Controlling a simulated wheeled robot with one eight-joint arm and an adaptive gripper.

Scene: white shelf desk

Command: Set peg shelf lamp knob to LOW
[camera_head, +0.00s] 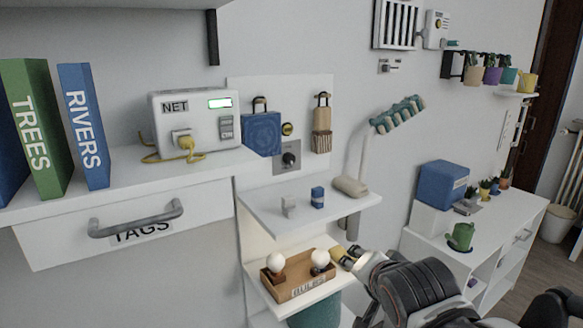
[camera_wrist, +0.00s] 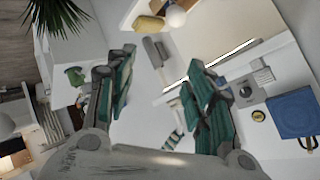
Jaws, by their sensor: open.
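A dark round knob (camera_head: 291,158) sits on a grey plate (camera_head: 279,168) on the white pegboard, below the hanging bags. Its markings and setting are too small to read. The knob also shows in the wrist view (camera_wrist: 246,91), right of my fingers. The lamp (camera_head: 398,115) has a teal and beige striped head on a pale stem, right of the pegboard. My gripper (camera_wrist: 161,58) is open, its teal-padded fingers spread apart with nothing held between them. It is apart from the knob. In the head view my arm comes from the lower right, and the fingers are not clearly visible.
A blue bag (camera_head: 261,134) and a tan brush (camera_head: 322,135) hang above the knob, near a brass disc (camera_head: 287,129). Below is a shelf (camera_head: 262,207) with small blocks. A lower bulb tray (camera_head: 291,290) stands close to my arm. The NET box (camera_head: 196,122) is left.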

